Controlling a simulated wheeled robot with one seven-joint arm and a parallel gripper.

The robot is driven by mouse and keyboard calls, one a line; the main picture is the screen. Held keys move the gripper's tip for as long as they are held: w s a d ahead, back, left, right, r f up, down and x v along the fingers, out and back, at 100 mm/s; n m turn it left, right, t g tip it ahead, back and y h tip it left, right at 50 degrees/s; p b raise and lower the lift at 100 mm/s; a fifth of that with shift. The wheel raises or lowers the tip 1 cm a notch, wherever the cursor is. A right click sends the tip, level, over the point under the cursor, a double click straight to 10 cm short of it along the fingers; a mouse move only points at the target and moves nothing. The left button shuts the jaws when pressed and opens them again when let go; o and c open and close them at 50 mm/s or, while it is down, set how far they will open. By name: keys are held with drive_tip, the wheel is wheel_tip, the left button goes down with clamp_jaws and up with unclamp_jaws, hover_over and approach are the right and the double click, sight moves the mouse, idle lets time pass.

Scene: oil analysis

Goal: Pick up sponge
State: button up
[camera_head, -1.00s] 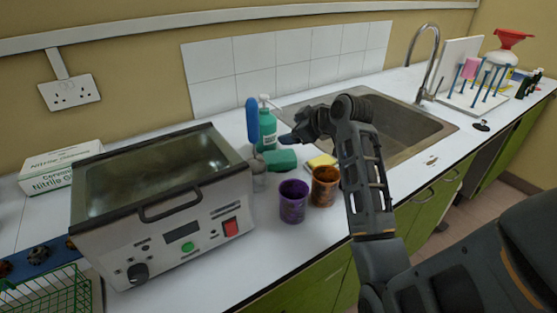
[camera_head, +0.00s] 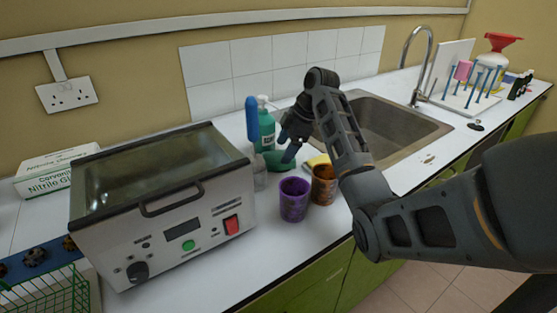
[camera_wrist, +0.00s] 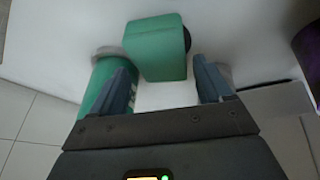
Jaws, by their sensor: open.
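A green block (camera_head: 274,161), which looks like a sponge, sits on the white counter beside the green bottle (camera_head: 266,133). My gripper (camera_head: 287,148) is just above and beside it and partly covers it. In the wrist view the green block (camera_wrist: 156,48) lies ahead of and between my open fingertips (camera_wrist: 160,66). The fingers appear empty.
The sink (camera_head: 400,125) is to the right.

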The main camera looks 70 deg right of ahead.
sight(280, 156)
drive_tip(key=shift+x, duration=1.75)
drive_tip(key=c, duration=0.8)
drive_tip(key=shift+a, duration=0.1)
drive_tip(key=shift+r, duration=0.15)
